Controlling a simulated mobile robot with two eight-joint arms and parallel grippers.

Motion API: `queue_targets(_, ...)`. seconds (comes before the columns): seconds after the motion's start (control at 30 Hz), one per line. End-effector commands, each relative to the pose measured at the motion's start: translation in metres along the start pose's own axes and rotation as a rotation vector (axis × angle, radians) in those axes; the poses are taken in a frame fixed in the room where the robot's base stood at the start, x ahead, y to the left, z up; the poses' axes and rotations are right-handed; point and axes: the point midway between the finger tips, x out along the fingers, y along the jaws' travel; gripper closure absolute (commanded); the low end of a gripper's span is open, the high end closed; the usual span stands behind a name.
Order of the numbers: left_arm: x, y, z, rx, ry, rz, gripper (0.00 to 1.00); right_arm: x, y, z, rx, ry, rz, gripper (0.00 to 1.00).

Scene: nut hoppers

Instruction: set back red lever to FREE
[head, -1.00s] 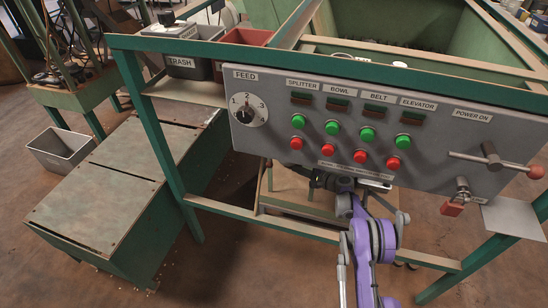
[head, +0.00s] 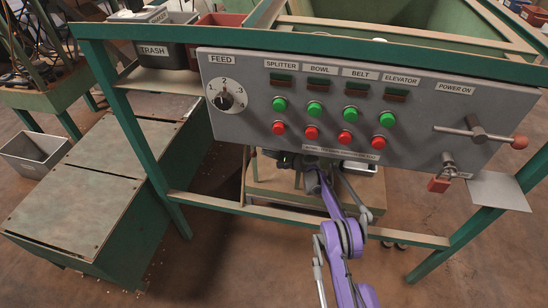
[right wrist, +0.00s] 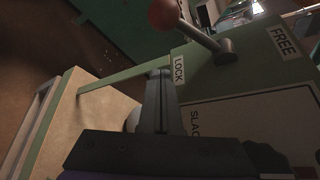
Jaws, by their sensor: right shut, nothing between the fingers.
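In the right wrist view, a lever with a red ball knob (right wrist: 165,13) has a metal rod running to a pivot (right wrist: 226,52) on a green surface. The rod leans to the side of the LOCK label (right wrist: 179,69), away from the FREE label (right wrist: 284,42). My right gripper (right wrist: 160,75) is shut and empty, with its tips below the knob in the picture and apart from it. In the head view my right arm reaches under the control panel (head: 235,150), which hides most of the gripper and this lever. My left gripper is out of view.
The panel carries a FEED dial (head: 226,98), green and red buttons and, at right, a separate red-knobbed handle (head: 520,142) under POWER ON. The green frame's lower rail (head: 285,214) crosses behind my arm. A green box (head: 75,200) stands left.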

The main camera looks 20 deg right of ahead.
Motion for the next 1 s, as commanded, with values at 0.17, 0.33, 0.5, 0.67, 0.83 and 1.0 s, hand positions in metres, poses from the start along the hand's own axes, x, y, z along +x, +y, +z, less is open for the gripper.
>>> queue_targets(0.17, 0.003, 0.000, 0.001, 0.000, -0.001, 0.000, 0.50, 0.012, -0.002, 0.007, -0.001, -0.002, 0.000, 1.00)
queue_targets(0.33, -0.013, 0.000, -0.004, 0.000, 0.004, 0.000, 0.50, 0.005, -0.004, 0.023, -0.001, -0.001, -0.001, 1.00)
queue_targets(0.5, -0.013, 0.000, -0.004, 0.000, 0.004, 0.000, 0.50, 0.002, -0.001, 0.033, 0.000, -0.001, 0.000, 1.00)
queue_targets(0.67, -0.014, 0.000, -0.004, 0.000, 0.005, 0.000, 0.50, 0.000, 0.000, 0.038, 0.000, -0.001, 0.000, 1.00)
queue_targets(0.83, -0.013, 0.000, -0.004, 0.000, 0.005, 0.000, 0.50, 0.000, 0.001, 0.039, 0.000, -0.001, 0.000, 1.00)
queue_targets(1.0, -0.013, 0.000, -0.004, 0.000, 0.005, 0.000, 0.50, 0.000, 0.000, 0.039, 0.000, -0.001, 0.000, 1.00)
